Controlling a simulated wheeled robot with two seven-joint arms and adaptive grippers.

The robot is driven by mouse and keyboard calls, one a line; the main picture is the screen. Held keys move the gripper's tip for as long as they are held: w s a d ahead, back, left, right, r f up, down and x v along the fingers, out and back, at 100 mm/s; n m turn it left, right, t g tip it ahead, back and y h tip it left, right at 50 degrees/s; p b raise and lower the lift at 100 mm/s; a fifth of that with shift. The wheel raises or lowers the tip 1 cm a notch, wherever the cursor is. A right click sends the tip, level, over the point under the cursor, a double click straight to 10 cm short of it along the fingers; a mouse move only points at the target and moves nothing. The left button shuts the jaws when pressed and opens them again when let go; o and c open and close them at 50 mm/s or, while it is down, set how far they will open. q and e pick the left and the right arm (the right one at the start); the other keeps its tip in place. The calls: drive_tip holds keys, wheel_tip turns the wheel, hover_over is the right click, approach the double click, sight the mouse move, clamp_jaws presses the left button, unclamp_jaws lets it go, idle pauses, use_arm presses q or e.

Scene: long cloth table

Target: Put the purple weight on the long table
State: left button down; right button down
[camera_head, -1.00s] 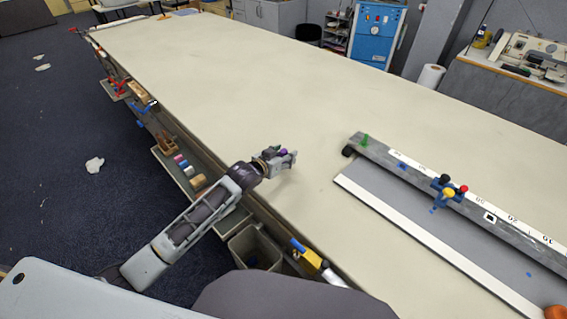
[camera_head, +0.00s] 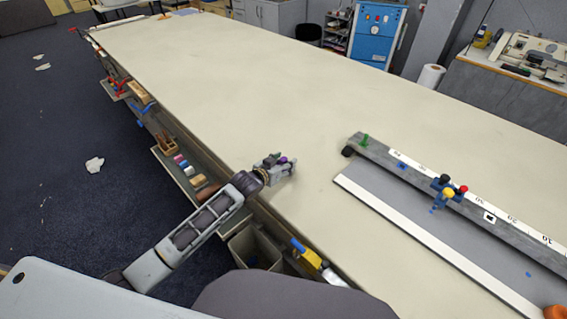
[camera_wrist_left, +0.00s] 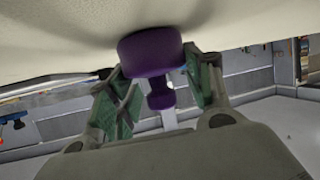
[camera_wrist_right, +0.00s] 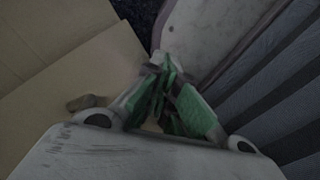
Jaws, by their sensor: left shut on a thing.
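My left gripper (camera_head: 283,163) is just over the near edge of the long table (camera_head: 215,75), low over its pale cloth top. It is shut on the purple weight (camera_head: 284,160), which is mostly hidden by the fingers there. In the left wrist view the purple weight (camera_wrist_left: 150,52) sits between the two green-padded fingers. Its broad end is against or very near the cloth, with a dark shadow around it; I cannot tell whether it touches. My right gripper (camera_wrist_right: 166,80) shows only in its wrist view, with its fingertips together and nothing seen between them.
A grey ruled fixture (camera_head: 450,190) with coloured knobs lies on the table to the right. A shelf (camera_head: 180,175) with small items and a bin (camera_head: 255,250) hang along the near edge. The middle of the table is clear. A cardboard surface (camera_wrist_right: 60,60) lies below my right gripper.

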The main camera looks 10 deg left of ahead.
idle(0.3)
use_arm(q)
drive_tip(key=c, duration=0.6)
unclamp_jaws()
drive_tip(key=shift+s, duration=0.1)
drive_tip(key=shift+v, duration=5.95)
drive_tip(key=shift+a, duration=0.1)
